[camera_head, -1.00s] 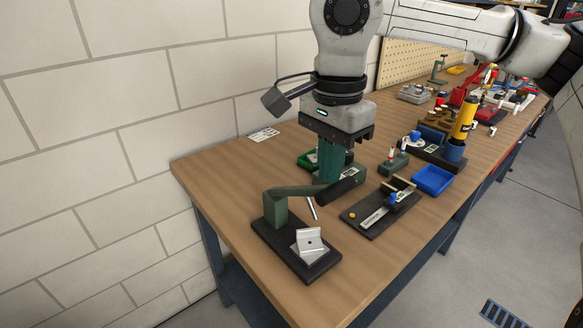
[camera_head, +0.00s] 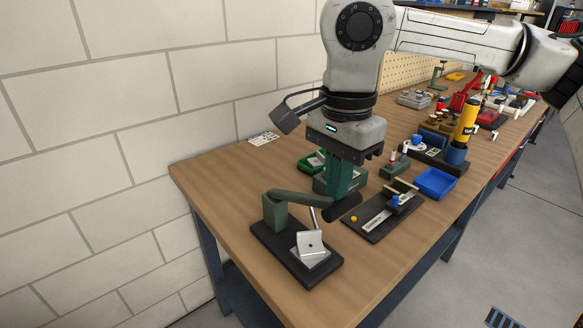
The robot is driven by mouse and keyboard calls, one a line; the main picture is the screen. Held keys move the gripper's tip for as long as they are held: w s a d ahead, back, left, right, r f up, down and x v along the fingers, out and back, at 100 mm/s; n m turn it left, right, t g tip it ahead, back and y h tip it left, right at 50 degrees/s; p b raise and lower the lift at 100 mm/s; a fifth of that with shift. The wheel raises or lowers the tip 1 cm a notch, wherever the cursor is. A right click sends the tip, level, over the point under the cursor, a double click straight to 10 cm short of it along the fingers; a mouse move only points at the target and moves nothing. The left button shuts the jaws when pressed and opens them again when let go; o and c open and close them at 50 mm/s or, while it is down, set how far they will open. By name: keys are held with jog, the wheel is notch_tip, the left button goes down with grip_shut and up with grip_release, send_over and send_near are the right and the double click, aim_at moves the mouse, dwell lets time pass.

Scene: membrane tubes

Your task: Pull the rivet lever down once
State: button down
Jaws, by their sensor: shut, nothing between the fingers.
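The rivet press stands at the near end of the bench on a black base plate (camera_head: 273,240). It has a green post (camera_head: 275,211) and a green rivet lever (camera_head: 303,197) that slopes slightly down to the right. The lever ends in a thick black handle (camera_head: 344,208). A silver angled bracket (camera_head: 311,245) with a hole sits on the base in front of the post. A thin silver rod hangs under the lever. My gripper (camera_head: 342,192) is shut and points down, with its green fingers right above the handle; they look to be touching it. The exact contact is hidden.
A black fixture plate (camera_head: 381,217) with a silver slide lies right of the press. A blue tray (camera_head: 436,183) and a green tray (camera_head: 311,164) stand farther back. A yellow cylinder (camera_head: 467,118) stands beyond. Bare wood surrounds the press's left and front.

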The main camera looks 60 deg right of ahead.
aim_at(348, 208)
dwell(0.3)
jog(key=shift+s+a+f+b, duration=0.1)
jog(key=shift+s+f+b, duration=0.2)
jog(key=shift+f+b, duration=0.3)
jog(key=shift+s+a+f+b, duration=0.1)
jog(key=shift+s+f+b, duration=0.2)
jog(key=shift+f+b, duration=0.3)
jog(key=shift+s+a+f+b, duration=0.1)
jog(key=shift+s+f+b, duration=0.15)
jog(key=shift+f+b, duration=0.4)
jog(key=shift+s+f+b, duration=0.2)
jog(key=shift+f+b, duration=0.35)
jog(key=shift+f, duration=0.2)
jog(key=shift+s+f+b, duration=0.1)
jog(key=shift+f+b, duration=0.6)
jog(key=w+d+r+p, duration=0.1)
jog(key=w+r+p, duration=0.3)
jog(key=r, duration=0.5)
jog(key=w+d+r+p, duration=0.1)
jog(key=w+r+p, duration=0.3)
jog(key=r+p, duration=0.5)
jog(key=shift+r, duration=0.75)
jog(key=shift+d, duration=0.1)
